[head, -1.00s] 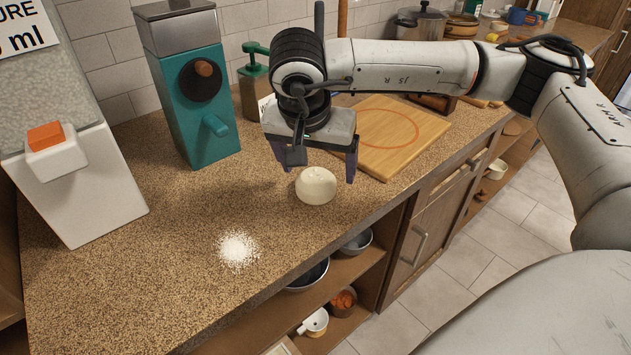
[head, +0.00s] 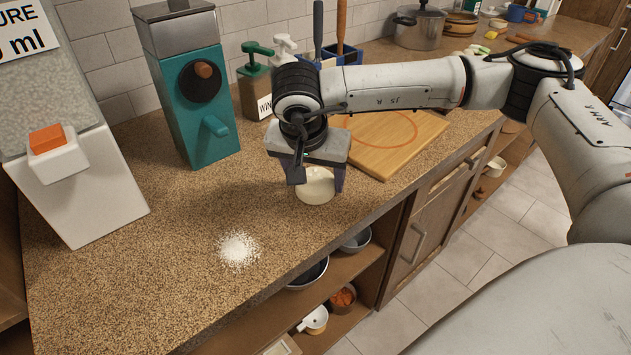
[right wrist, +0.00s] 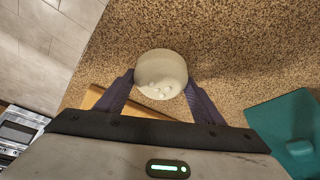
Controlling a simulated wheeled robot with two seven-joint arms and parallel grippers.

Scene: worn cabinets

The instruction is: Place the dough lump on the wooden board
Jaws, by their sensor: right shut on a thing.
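The dough lump (head: 315,188) is a pale, rounded lump on the speckled counter, left of the wooden board. It also shows in the right wrist view (right wrist: 161,72), between the two dark fingers. My right gripper (head: 318,186) has come down over the lump and is shut on it, a finger on each side. The lump appears to rest on the counter still. The wooden board (head: 400,150) lies flat on the counter to the right, with a reddish ring marked on it; my right arm hides its far part. My left gripper is not in view.
A patch of white flour (head: 238,250) lies on the counter at front left. A teal dispenser (head: 195,95), a large white dispenser (head: 70,180) and pump bottles (head: 257,85) stand behind and to the left. The counter's front edge is close to the lump, above open shelves with bowls.

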